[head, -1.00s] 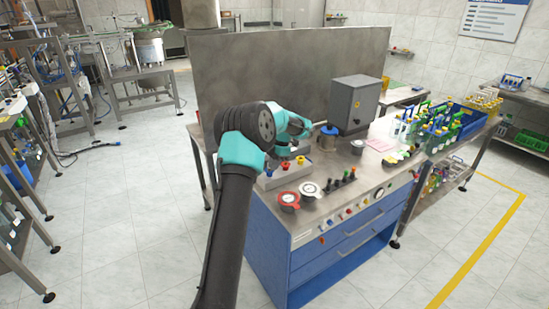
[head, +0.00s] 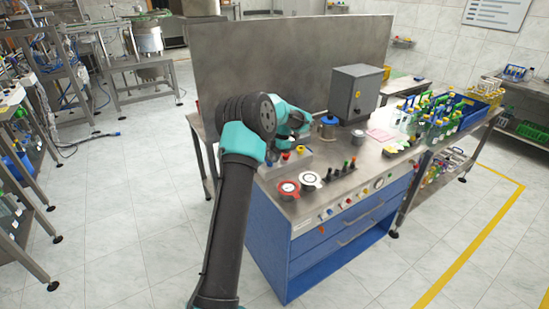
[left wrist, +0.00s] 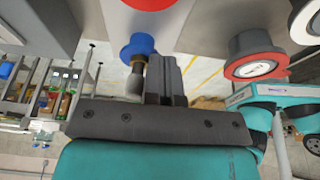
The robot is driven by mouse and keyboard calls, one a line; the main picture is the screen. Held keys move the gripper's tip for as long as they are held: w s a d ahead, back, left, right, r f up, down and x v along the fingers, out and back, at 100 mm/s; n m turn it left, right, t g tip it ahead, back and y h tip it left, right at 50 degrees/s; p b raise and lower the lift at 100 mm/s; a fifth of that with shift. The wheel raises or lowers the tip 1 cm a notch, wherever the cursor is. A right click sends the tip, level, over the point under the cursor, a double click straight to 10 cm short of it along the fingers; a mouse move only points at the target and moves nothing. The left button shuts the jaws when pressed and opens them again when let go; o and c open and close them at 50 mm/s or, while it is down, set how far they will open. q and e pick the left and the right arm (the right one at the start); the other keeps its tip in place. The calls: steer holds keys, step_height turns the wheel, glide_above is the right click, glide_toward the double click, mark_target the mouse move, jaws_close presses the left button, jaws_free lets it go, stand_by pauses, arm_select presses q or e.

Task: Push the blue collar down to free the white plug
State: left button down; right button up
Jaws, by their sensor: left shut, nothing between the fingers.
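My left gripper (head: 305,123) is just left of the collar in the head view. In the left wrist view its fingers (left wrist: 164,68) are shut and empty, close beside the collar; contact cannot be told. My right gripper is not in view.
A grey box (head: 357,92) stands behind the collar. A red-rimmed pot (head: 289,188) and a white-rimmed pot (head: 310,179) stand at the bench front, beside several coloured knobs. A metal panel (head: 290,60) closes the back. Bottle racks (head: 430,118) are at the right.

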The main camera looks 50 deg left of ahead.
arm_select(q)
steer(key=s+v, duration=0.1)
steer(key=v, duration=1.2)
steer(key=shift+r, duration=0.5)
steer(key=shift+w+a, duration=0.1)
